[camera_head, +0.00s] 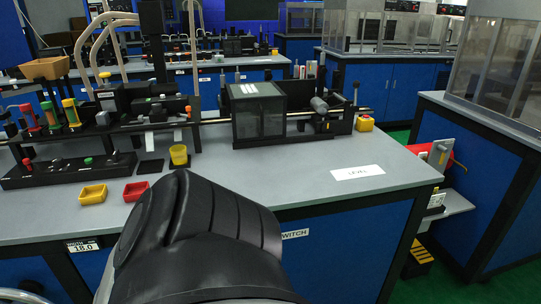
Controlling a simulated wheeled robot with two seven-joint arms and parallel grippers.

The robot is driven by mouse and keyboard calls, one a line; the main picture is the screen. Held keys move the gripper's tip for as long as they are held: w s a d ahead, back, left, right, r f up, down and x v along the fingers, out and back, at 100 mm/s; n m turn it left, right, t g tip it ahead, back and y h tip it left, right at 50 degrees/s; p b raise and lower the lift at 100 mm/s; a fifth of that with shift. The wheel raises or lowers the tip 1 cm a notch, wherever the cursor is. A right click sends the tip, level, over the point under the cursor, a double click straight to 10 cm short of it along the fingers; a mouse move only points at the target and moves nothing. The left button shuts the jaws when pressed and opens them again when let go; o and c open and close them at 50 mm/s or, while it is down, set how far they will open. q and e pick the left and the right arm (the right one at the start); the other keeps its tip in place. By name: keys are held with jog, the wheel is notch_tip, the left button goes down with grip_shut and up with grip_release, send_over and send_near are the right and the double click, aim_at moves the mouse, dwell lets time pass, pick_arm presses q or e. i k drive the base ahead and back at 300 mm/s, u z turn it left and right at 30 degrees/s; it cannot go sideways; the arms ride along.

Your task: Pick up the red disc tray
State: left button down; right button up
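The small red tray (136,191) sits near the front edge of the grey bench top (290,180). A similar yellow tray (93,194) is just to its left. I cannot make out anything inside the red tray. A large black link of my own arm fills the bottom middle, and its upper edge comes close to the red tray's right side in the picture. Neither gripper shows in this view.
A black machine with a dark clear-sided box (258,114) runs along the bench's back. Colored-handled tools (72,114) stand at left. A white LEVEL label (357,172) lies at right, with clear bench around it.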

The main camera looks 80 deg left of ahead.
aim_at(133, 192)
jog(key=u, duration=3.9)
